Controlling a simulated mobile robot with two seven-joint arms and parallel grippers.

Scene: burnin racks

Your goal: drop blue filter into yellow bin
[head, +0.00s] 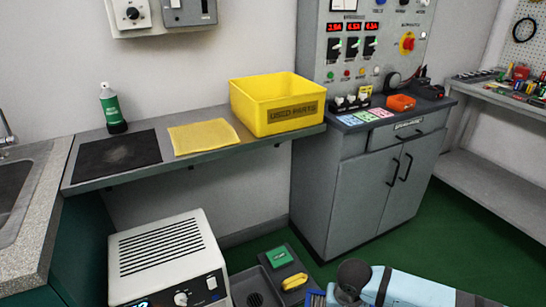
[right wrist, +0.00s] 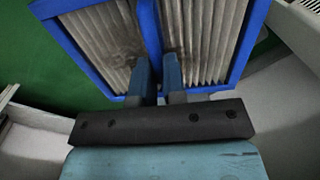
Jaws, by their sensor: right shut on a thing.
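The yellow bin (head: 250,107), labelled "USED PARTS", stands upright on the right end of the grey wall shelf in the head view. The blue filter (right wrist: 75,55) has a blue frame and dirty grey pleats and fills the upper part of the right wrist view. My right gripper (right wrist: 159,75) is shut on the filter's blue middle bar. In the head view only a small blue piece, apparently the filter (head: 316,299), shows at the bottom edge, low and well below the bin. My left gripper is not in view.
A yellow cloth (head: 203,137), a black mat (head: 118,155) and a green bottle (head: 112,110) are on the shelf (head: 190,160) left of the bin. A grey cabinet (head: 370,200) stands right of it. A white vented machine (head: 168,260) is below the shelf.

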